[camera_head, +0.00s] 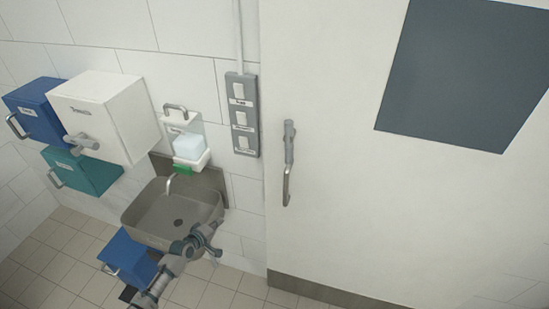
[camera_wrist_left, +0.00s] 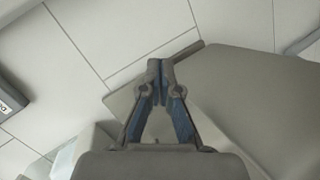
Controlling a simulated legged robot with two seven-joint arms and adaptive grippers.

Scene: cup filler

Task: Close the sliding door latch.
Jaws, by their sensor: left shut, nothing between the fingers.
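The white door (camera_head: 340,230) fills the right half of the head view. On its left side is a grey latch fitting (camera_head: 289,143) with a bent metal handle (camera_head: 287,186) below it. Whether the latch is engaged cannot be told. My left gripper (camera_head: 214,239) is in front of the sink's lower right rim, to the left of and below the door handle, and apart from it. In the left wrist view its fingers (camera_wrist_left: 161,72) are shut together with nothing between them. My right gripper is not in view.
A metal sink (camera_head: 150,213) stands left of the door, with a soap dispenser (camera_head: 188,147) above it. A grey switch panel (camera_head: 242,115) is on the wall beside the door. Blue (camera_head: 37,108), white (camera_head: 112,105) and teal (camera_head: 95,178) boxes hang at left. The space before the door looks clear.

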